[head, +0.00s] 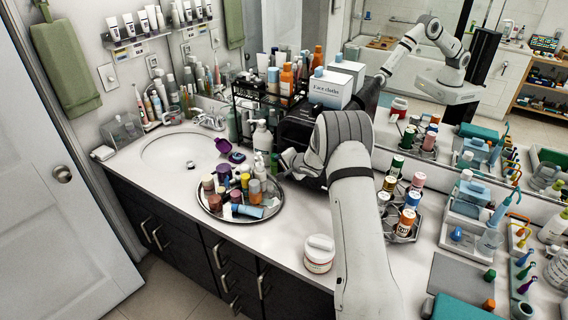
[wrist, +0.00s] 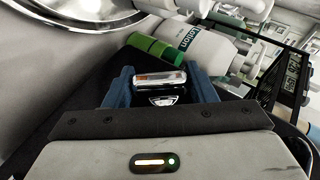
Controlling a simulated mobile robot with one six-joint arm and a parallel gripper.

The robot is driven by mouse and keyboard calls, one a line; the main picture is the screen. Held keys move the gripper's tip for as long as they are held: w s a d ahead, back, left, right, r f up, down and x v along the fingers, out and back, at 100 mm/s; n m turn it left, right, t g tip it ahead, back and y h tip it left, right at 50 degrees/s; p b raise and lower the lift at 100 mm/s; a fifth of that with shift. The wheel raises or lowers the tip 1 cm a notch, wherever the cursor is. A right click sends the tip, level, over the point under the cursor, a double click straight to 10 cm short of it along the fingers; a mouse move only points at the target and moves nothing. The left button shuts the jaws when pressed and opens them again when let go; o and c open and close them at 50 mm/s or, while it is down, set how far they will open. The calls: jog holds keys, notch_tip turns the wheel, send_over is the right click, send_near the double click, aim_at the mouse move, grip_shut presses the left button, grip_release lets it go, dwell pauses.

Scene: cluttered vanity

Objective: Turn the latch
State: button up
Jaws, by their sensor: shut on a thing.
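The latch (wrist: 160,78), a small shiny metal piece with an orange-brown reflection, lies between the two blue fingers of my gripper (wrist: 163,88) in the wrist view. The fingers are shut on it from both sides. A second small shiny part shows just below it, against black. In the head view my gripper (head: 288,161) is low beside the black box (head: 298,128), behind the round tray. My arm hides part of the box's front, and the latch cannot be made out there.
A lotion bottle (wrist: 207,50) and a green bottle (wrist: 155,48) lie close beyond the fingers in the wrist view. A round tray (head: 211,213) of several small bottles is left of my arm. A white jar (head: 319,254) stands near the counter's front edge. A white face-cloths box (head: 331,88) sits above.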

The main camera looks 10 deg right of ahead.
jog(key=shift+f, duration=0.1)
jog(key=o, duration=1)
jog(key=shift+b+v, duration=0.7)
jog(key=shift+v, duration=3.15)
jog(key=shift+c, duration=0.4)
